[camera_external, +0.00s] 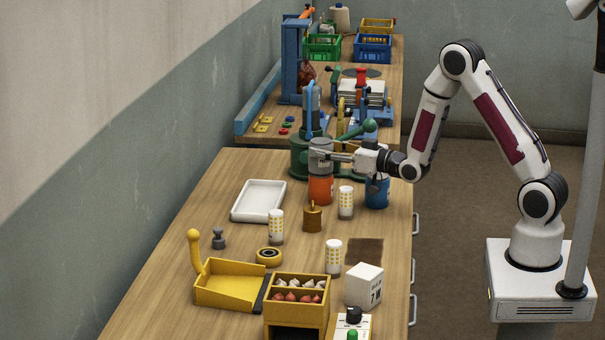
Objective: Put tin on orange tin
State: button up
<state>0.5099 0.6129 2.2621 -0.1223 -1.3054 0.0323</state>
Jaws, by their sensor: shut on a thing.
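A grey tin (320,165) is held upright between the fingers of my gripper (322,155), which reaches in from the right. The orange tin (320,190) stands on the wooden table directly below the grey tin. The grey tin's bottom meets the orange tin's top in the picture and hides that top. I cannot tell whether the grey tin rests on it or hovers just above. A blue tin (377,195) stands to the right, beneath my wrist, with its top partly hidden.
White-and-yellow spools (346,203) and a brown weight-like piece (312,219) stand close in front. A white tray (259,201) lies to the left. A green press (300,160) stands right behind the tins. A yellow scoop (230,290) and yellow box (297,315) are nearer.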

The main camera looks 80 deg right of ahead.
jog(key=shift+f, duration=0.3)
jog(key=o, duration=1.5)
jog(key=shift+c, duration=0.2)
jog(key=shift+r, duration=0.1)
jog(key=shift+s+a, duration=0.1)
jog(key=shift+s, duration=0.05)
jog(key=v, duration=0.7)
jog(key=shift+a+r, duration=0.1)
